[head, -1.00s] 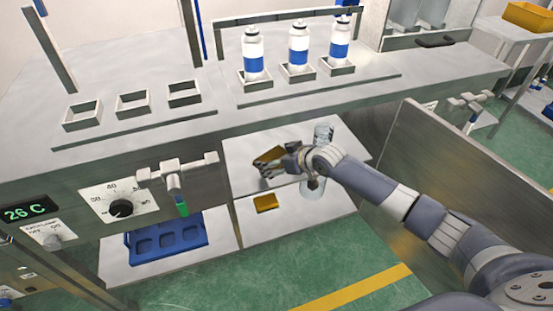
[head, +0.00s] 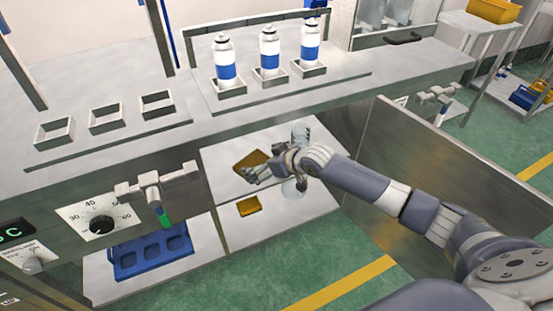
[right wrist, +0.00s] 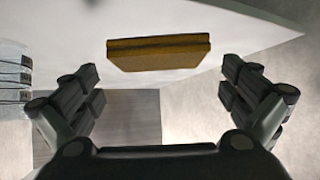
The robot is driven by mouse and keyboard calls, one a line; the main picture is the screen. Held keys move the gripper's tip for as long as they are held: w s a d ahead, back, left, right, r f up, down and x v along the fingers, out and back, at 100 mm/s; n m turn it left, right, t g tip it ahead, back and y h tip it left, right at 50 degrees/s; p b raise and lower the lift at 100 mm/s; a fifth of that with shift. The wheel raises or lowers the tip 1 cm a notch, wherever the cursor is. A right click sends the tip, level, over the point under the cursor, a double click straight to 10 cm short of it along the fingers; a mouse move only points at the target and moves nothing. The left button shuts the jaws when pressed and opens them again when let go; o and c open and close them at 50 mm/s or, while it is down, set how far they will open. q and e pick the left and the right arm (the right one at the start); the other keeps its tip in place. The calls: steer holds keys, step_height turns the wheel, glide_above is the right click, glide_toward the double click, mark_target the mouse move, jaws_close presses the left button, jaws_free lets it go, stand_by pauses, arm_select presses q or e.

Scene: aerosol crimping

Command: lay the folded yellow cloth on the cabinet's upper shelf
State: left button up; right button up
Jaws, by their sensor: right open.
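The folded yellow cloth (head: 251,160) lies flat on the cabinet's upper shelf (head: 226,139), towards its left part. In the right wrist view the cloth (right wrist: 160,52) is ahead of the fingers, with a gap between it and both fingertips. My right gripper (head: 254,174) is open and empty, just on the near side of the cloth in the head view. Its two spread fingers (right wrist: 160,85) show in the right wrist view. My left gripper is not in view.
A smaller yellow item (head: 248,206) lies on the lower shelf (head: 290,212). A clear container (head: 300,133) stands behind my right wrist, another (head: 292,189) below it. The open cabinet door (head: 450,165) is at the right. A blue tray (head: 152,252) lies at the left.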

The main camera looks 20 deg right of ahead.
steer(key=p+v, duration=0.2)
steer(key=v, duration=0.7)
steer(key=s+a+f+m+g+h, duration=0.1)
steer(key=s+f, duration=0.4)
steer(key=f, duration=0.4)
steer(key=s+a+f+g+h, duration=0.1)
steer(key=s+f, duration=0.3)
steer(key=f, duration=0.6)
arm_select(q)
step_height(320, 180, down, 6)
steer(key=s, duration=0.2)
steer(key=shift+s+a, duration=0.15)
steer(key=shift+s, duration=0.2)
arm_select(e)
steer(key=s+a+f+g+h, duration=0.1)
steer(key=s+f+g, duration=0.1)
steer(key=s+f, duration=0.5)
steer(key=s+f+m+g+h, duration=0.1)
steer(key=s+f+g, duration=0.2)
steer(key=s+f, duration=0.5)
steer(key=s, duration=0.9)
steer(key=shift+a+f+m, duration=0.25)
steer(key=shift+a+m, duration=0.05)
steer(key=shift+a, duration=0.1)
